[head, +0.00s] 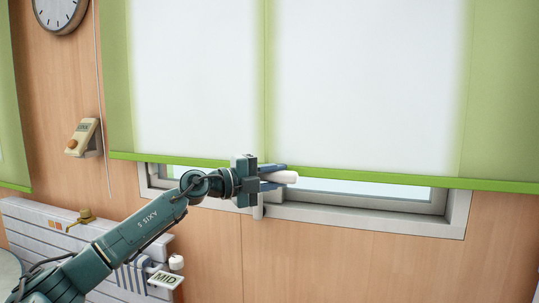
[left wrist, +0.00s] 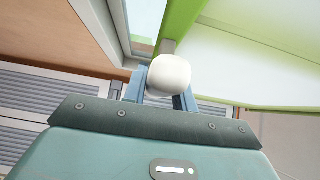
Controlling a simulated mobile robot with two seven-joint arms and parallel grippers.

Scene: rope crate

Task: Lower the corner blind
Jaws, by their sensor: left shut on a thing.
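The corner blind (head: 360,90) is a green-edged panel with pale, light-filled areas. It covers most of the window, and its green bottom bar (head: 390,178) hangs a little above the sill. A white rounded pull (head: 284,177) is at the bar's middle. My left gripper (head: 272,177) is shut on this pull, with its blue fingers on either side of it. In the left wrist view the white pull (left wrist: 170,74) sits between the fingers of my left gripper (left wrist: 160,90), with a short grey piece above it and the green blind (left wrist: 182,22) beyond. My right gripper is out of view.
A strip of window frame (head: 380,197) shows below the bar. A wall clock (head: 60,12), a cord (head: 100,100) and a beige wall box with an orange knob (head: 84,137) are at left.

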